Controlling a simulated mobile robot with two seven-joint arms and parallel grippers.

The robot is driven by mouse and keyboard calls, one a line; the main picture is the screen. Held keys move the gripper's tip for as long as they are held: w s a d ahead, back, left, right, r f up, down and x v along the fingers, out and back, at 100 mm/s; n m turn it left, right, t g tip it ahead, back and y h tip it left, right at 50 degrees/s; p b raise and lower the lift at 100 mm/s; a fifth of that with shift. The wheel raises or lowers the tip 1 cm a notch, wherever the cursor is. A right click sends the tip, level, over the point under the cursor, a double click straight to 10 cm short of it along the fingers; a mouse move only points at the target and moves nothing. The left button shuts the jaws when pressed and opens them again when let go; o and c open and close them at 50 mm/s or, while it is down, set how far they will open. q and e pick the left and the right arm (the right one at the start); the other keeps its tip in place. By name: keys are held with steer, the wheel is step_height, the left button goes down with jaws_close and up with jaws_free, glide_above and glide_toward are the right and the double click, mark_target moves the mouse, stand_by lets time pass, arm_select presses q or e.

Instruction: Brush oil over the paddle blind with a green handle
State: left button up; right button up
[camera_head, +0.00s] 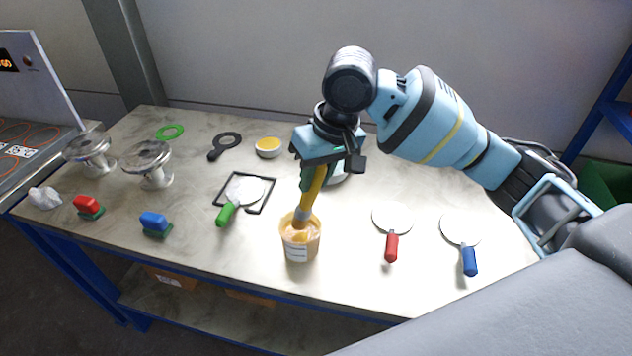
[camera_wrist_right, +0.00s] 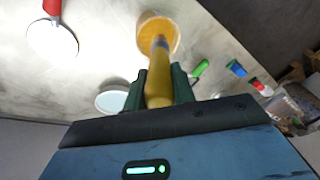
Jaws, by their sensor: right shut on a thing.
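The paddle blind with the green handle (camera_head: 227,213) lies inside a thin black square frame (camera_head: 268,196) on the table; its pale disc points away. Its green handle also shows in the right wrist view (camera_wrist_right: 200,69). My right gripper (camera_head: 313,172) is shut on a brush with a yellow handle (camera_head: 315,186). The brush points down, and its tip is in the mouth of a tub of orange-yellow oil (camera_head: 299,245), right of the green-handled paddle blind. The right wrist view shows the brush (camera_wrist_right: 158,85) reaching into the tub (camera_wrist_right: 153,22). My left gripper is not in view.
Paddle blinds with a red handle (camera_head: 391,247) and a blue handle (camera_head: 469,260) lie to the right. Two flanged vessels (camera_head: 147,160), a red block (camera_head: 87,206), a blue block (camera_head: 154,223) and a white crumpled piece (camera_head: 44,197) are left.

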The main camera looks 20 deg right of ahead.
steer(key=shift+r, duration=1.75)
steer(key=shift+r, duration=2)
steer(key=shift+w+f, duration=0.1)
steer(key=shift+w, duration=0.05)
